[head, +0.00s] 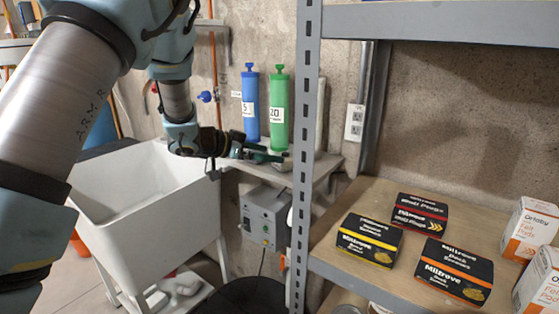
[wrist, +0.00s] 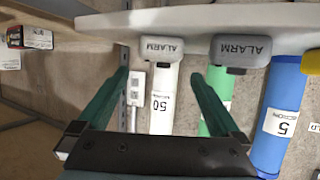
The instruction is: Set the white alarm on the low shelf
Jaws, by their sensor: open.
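My gripper (head: 270,153) reaches over the wall ledge (head: 330,163) beside the bottles in the head view. In the wrist view my gripper (wrist: 161,76) is open, with its two dark green fingers apart and nothing held. A pale alarm (wrist: 162,49) marked ALARM lies ahead, lined up between the fingertips. In the head view the alarms are mostly hidden. The lower wooden shelf (head: 340,225) of the grey rack is at right.
Green (head: 279,112) and blue (head: 250,105) bottles stand behind the ledge, with a white one (wrist: 163,100). The rack post (head: 305,130) rises right of my gripper. A white tub (head: 140,195) is left.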

